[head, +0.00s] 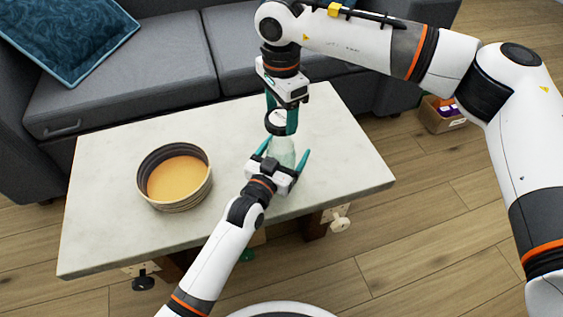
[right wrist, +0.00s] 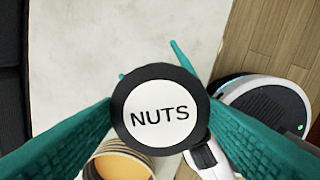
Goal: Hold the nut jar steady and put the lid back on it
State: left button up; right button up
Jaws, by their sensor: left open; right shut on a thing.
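The nut jar (head: 283,153) is a pale, see-through vessel standing on the light stone table. The lid (head: 279,122) is dark-rimmed with a white top; in the right wrist view the lid (right wrist: 159,110) reads "NUTS". My right gripper (head: 281,118) comes from above and is shut on the lid, at the mouth of the jar. I cannot tell whether the lid touches the rim. My left gripper (head: 283,162) is open, low on the near side, with its teal fingers on either side of the jar. The right wrist view hides the jar behind the lid.
A round ribbed bowl (head: 175,202) with a tan inside stands on the left of the table (head: 110,235). A grey sofa (head: 150,70) with a blue cushion (head: 70,35) is behind. A small box (head: 441,115) is on the floor at right. The table's right part is clear.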

pick_arm(q)
jog(key=c, duration=1.5)
pick_arm(e)
send_over(281, 138)
jog(key=s, duration=0.3)
jog(key=shift+w+f, duration=0.15)
jog(key=shift+f, duration=2.3)
jog(key=shift+f, duration=0.9)
jog(key=shift+f, duration=0.6)
pick_arm(q)
grip_shut()
pick_arm(e)
jog(key=shift+m, duration=1.7)
